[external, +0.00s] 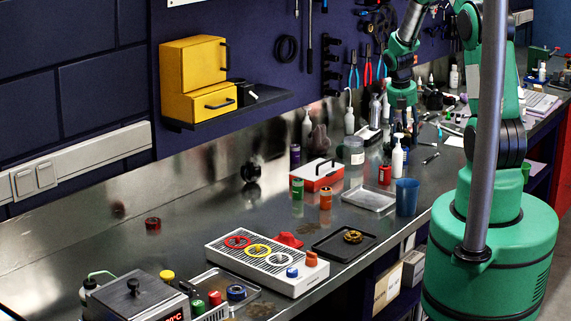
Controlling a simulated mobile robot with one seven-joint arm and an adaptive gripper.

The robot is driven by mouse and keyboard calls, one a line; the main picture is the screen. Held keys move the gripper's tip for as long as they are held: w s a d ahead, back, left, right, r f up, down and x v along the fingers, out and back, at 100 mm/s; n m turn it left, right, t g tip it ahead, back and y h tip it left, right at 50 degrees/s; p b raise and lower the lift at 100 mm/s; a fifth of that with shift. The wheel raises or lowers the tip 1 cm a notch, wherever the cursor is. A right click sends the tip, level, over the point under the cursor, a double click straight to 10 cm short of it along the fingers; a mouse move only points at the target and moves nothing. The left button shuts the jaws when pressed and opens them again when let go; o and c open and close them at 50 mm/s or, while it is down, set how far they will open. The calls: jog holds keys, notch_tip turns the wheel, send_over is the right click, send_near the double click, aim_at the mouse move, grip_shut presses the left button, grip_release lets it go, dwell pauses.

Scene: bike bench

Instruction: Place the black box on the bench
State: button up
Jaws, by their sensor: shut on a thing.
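My gripper (403,122) is small and dark in the external view, below the green wrist at the back of the bench (190,235). It is shut on a dark thing, but fingers and thing blend together, and I cannot tell its shape or whether it touches the bench. A small black box (258,94) sits on the wall shelf beside the yellow drawer boxes, well left of my gripper. I cannot tell whether this is the task's box or the held thing is.
A white bottle (398,157), a blue cup (407,196) and a clear tray (369,197) stand near my gripper.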

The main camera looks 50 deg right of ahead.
aim_at(405, 143)
jog(key=shift+a+x, duration=0.2)
jog(key=shift+x, duration=0.6)
jog(key=shift+a+x, duration=0.15)
jog(key=shift+x, duration=0.65)
jog(key=shift+f, duration=0.1)
jog(key=o, duration=1.3)
jog(key=v, duration=1.2)
jog(key=shift+p, duration=0.35)
